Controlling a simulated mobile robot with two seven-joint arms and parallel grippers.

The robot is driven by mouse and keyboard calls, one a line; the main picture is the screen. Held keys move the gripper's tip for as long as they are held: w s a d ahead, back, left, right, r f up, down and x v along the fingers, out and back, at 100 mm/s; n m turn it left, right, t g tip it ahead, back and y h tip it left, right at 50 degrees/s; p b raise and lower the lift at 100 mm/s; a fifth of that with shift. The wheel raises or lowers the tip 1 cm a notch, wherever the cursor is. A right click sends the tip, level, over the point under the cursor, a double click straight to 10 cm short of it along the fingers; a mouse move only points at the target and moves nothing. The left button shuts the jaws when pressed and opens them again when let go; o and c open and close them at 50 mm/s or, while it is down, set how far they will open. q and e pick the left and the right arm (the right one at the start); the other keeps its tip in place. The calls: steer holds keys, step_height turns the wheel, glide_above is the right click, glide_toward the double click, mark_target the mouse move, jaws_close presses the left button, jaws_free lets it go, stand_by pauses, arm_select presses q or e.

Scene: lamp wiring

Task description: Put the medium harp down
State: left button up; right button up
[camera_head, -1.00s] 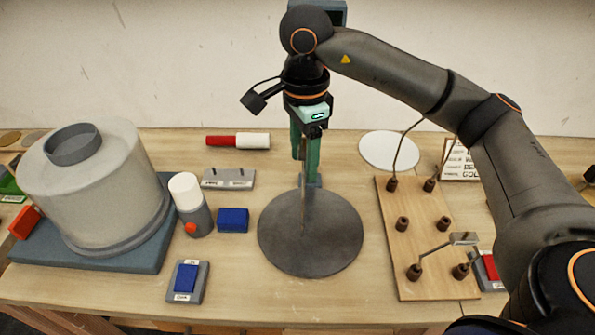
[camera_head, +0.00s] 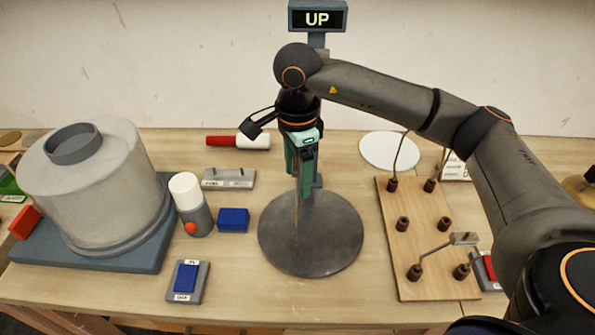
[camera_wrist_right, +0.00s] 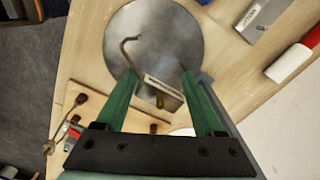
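My right gripper (camera_head: 302,178) points down above the round grey metal disc (camera_head: 275,250). Its green fingers also show in the right wrist view (camera_wrist_right: 158,78), with a pale bar and a bent wire, the medium harp (camera_wrist_right: 165,88), between them. I take it to be held. In the head view a thin wire leg (camera_head: 296,218) hangs below the fingers over the disc; whether it touches the disc cannot be told. The wooden board (camera_head: 425,205) carries wires in its back and front cups; its middle cups (camera_head: 402,224) are empty. My left gripper is not in view.
A large grey drum (camera_head: 100,200) stands on a blue base at the left. A screen (camera_head: 318,18) behind reads "UP". A white disc (camera_head: 388,150) lies behind the board.

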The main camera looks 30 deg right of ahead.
steer(key=shift+o, duration=1.4)
steer(key=shift+r, duration=0.3)
step_height(320, 180, up, 12)
steer(key=shift+f+p, duration=0.1)
steer(key=shift+p, duration=0.55)
